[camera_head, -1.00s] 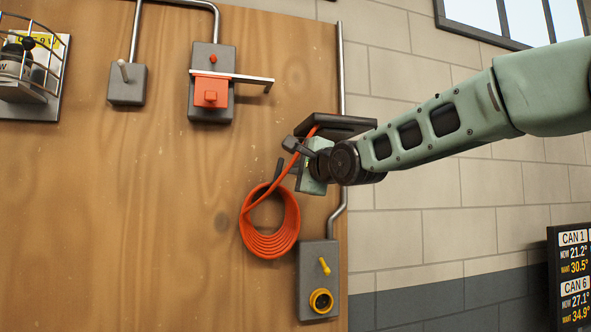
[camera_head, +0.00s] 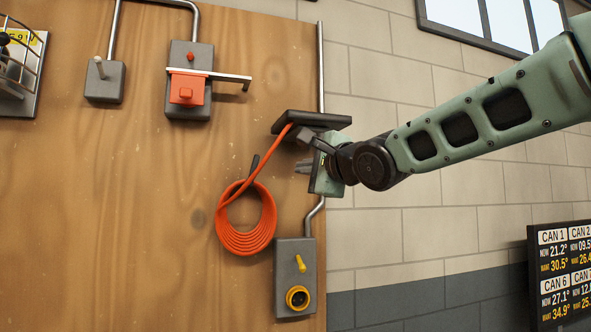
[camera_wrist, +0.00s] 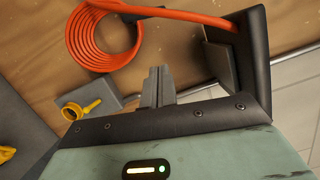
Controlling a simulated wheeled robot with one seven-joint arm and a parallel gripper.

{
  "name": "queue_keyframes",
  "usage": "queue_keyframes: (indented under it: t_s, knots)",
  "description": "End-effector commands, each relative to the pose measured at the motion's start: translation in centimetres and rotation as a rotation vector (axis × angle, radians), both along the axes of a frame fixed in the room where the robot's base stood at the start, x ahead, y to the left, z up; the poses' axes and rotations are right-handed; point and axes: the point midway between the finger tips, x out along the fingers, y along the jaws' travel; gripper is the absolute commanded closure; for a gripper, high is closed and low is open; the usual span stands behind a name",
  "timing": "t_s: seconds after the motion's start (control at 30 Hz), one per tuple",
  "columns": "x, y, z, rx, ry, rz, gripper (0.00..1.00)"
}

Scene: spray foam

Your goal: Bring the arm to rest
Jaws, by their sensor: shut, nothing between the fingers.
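My gripper (camera_head: 304,168) is in front of the right part of the wooden board, just below a black bracket. My green arm reaches it from the right. In the wrist view, my gripper's grey fingers (camera_wrist: 157,86) are together and hold nothing. The black bracket (camera_head: 312,119) also shows close by on the right of the wrist view (camera_wrist: 258,70). Whether my gripper touches it I cannot tell.
A coiled orange hose (camera_head: 245,240) hangs below left, its upper end running to the bracket. Below is a grey box (camera_head: 295,250) with a yellow lever and ring. A red switch (camera_head: 186,90) is upper left. A display panel (camera_head: 562,275) is at right.

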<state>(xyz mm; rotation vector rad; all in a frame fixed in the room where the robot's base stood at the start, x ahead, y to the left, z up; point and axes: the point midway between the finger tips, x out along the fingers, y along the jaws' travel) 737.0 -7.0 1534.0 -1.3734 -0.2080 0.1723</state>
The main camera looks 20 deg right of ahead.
Motion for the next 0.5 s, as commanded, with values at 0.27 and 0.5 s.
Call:
queue_keyframes:
  t_s: [0.27, 0.5]
  knots:
    - [-1.22, -0.31, -0.08, 0.001, 0.000, 0.001, 1.00]
    - [-1.18, -0.32, -0.09, 0.001, 0.000, 0.000, 1.00]
